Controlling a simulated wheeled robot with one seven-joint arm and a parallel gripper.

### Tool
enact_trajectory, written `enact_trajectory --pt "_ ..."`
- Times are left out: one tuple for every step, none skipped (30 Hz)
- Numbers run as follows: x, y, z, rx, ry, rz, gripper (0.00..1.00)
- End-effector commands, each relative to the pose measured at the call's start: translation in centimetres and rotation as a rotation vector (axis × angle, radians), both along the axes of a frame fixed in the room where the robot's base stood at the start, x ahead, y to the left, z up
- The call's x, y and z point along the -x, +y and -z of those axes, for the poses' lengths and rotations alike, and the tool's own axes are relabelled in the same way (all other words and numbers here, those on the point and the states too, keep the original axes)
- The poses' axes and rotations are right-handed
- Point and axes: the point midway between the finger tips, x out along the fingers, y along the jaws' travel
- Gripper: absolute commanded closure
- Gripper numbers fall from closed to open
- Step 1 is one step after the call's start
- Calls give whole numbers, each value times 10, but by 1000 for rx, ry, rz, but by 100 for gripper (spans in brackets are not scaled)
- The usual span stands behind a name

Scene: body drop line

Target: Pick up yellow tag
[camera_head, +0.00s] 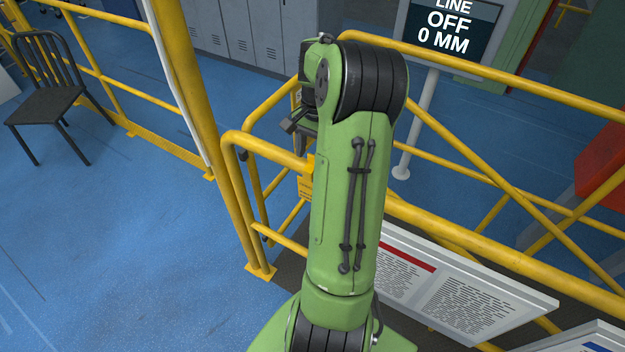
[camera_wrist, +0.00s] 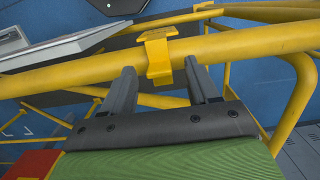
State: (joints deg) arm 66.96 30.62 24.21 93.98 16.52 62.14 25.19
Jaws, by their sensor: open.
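The yellow tag (camera_wrist: 158,62) hangs over a yellow rail in the wrist view, its lower part lying between and just beyond my fingertips. In the head view a yellow tag with small dark print (camera_head: 305,187) shows at the rail, partly hidden by my green arm. My gripper (camera_wrist: 158,66) is open and empty, with one dark finger on each side of the tag. Whether either finger touches the tag or rail cannot be told. In the head view my gripper (camera_head: 298,122) is mostly hidden behind my arm.
Yellow guard rails (camera_head: 452,239) surround the tag and run close to my arm. A white sign board (camera_head: 450,300) stands at lower right, and a post holds a dark display (camera_head: 450,28). A black chair (camera_head: 50,103) stands far left. Blue floor (camera_head: 130,240) is clear at left.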

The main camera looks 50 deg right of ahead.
Motion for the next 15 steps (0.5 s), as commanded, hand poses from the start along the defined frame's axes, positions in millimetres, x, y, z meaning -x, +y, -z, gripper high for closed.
enact_trajectory --pt "0 0 0 0 0 0 40" --pt "0 0 0 1 0 0 40" --pt "0 0 0 1 0 0 40" --pt "0 0 0 1 0 0 40" --pt "0 0 0 1 0 0 40" --pt "0 0 0 1 0 0 47" --pt "0 0 -1 1 0 0 51" --pt "0 0 -1 1 0 0 56" --pt "0 0 -1 1 0 0 62" --pt "0 0 -1 1 0 0 66" --pt "0 0 -1 1 0 -1 71" --pt "0 0 -1 1 0 -1 77" --pt "0 0 -1 1 0 -1 82" --pt "0 0 -1 1 0 -1 86" --pt "0 0 -1 1 0 -1 92"
